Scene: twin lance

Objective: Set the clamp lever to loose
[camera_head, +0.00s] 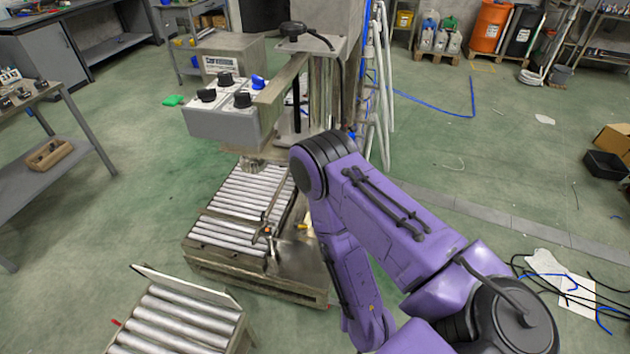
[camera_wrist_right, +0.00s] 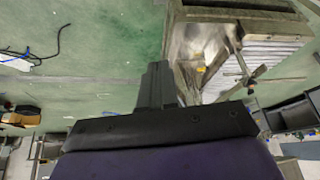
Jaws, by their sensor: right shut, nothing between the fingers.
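In the head view a machine with a grey control box (camera_head: 225,118) stands over a roller bed. A black lever (camera_head: 305,35) sits on top of its column. A thin metal lever with an orange spot (camera_head: 266,230) stands at the roller bed's front right; it also shows in the right wrist view (camera_wrist_right: 244,72). I cannot tell which is the clamp lever or its setting. My purple right arm hides part of the machine. My left gripper is out of view.
The roller bed (camera_head: 240,195) lies below the control box, with a second roller stand (camera_head: 180,315) in front. A grey workbench (camera_head: 45,130) is at the left. Loose cables and paper (camera_head: 570,290) lie on the floor at right. The floor between is mostly open.

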